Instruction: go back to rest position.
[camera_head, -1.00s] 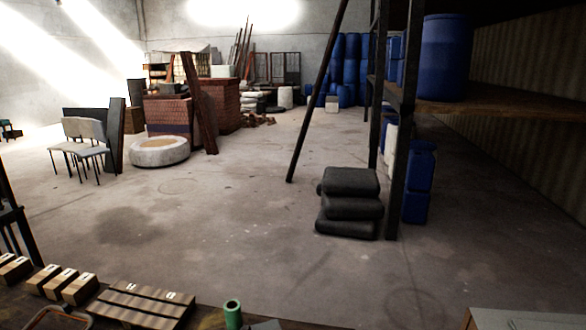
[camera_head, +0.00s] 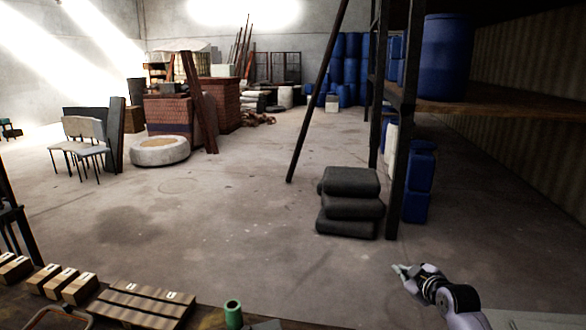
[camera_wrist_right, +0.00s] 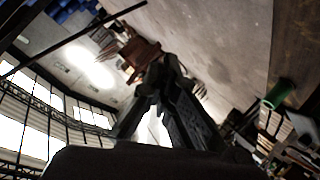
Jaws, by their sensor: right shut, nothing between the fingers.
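My right gripper (camera_head: 402,272) shows at the lower right of the head view, raised in front of the concrete floor. Its fingers are together with nothing held. In the right wrist view its dark fingers (camera_wrist_right: 163,75) reach up the middle of the picture, tilted against the room. No object is near the fingertips. My left gripper is not in view.
A workbench edge runs along the bottom left with several cardboard boxes (camera_head: 145,304) and a green cylinder (camera_head: 233,315). Stacked dark sacks (camera_head: 350,205) and a shelf rack (camera_head: 500,92) with a blue barrel (camera_head: 446,57) stand beyond. The middle floor is clear.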

